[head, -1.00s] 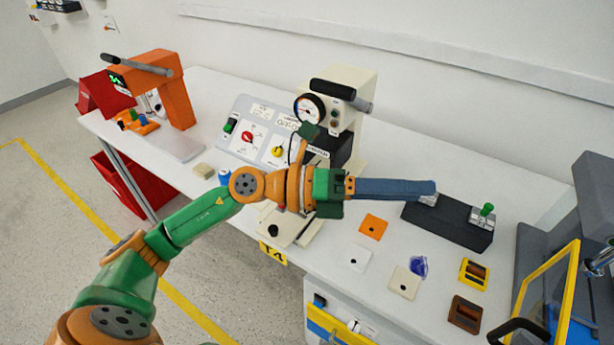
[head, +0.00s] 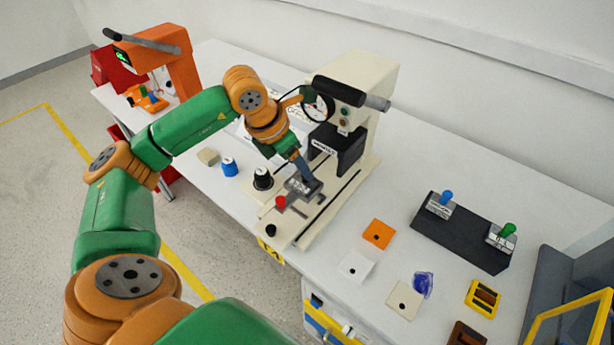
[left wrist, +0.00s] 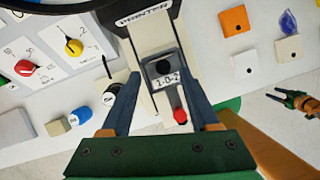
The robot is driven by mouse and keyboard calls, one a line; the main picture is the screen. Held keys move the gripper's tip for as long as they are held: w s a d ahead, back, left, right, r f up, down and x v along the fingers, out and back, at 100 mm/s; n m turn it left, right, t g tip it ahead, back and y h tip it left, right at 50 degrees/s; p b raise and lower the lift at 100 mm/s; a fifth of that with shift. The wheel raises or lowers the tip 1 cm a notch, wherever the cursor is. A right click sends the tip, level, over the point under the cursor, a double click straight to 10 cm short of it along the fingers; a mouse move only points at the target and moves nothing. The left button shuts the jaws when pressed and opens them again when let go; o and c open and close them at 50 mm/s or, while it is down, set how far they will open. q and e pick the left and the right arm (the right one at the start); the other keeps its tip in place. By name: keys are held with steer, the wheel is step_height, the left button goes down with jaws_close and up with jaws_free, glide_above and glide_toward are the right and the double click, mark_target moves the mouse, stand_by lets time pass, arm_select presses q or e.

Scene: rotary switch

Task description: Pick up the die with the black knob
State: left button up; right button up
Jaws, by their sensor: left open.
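The die (left wrist: 167,83) is a grey block labelled 1-0-2 with a round black knob (left wrist: 163,67), seated on the pale slide of the printer in the left wrist view. In the head view its grey body (head: 302,189) shows partly, and my left gripper covers the knob. My left gripper (head: 305,174) is open and points down over the die. In the left wrist view its two blue-grey fingers (left wrist: 162,82) lie on either side of the die, apart from each other. Whether they touch it I cannot tell. A small green and orange part (left wrist: 292,99), apparently my right gripper, shows at the right.
The cream printer (head: 352,100) with a gauge stands just behind. A red knob (head: 281,202) is close in front of the die. A dark rack (head: 460,235) holds blue- and green-knobbed dies at the right.

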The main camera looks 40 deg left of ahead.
mark_target(303, 181)
arm_select(q)
steer(key=shift+w+d+f, duration=0.1)
steer(key=shift+d+f, duration=0.1)
steer(key=shift+f, duration=0.35)
steer(key=shift+d+f, duration=0.2)
steer(key=shift+f, duration=0.3)
steer(key=shift+w+f, duration=0.35)
steer(key=shift+f, duration=0.05)
steer(key=shift+w, duration=0.1)
steer(key=shift+c, duration=0.3)
jaws_close()
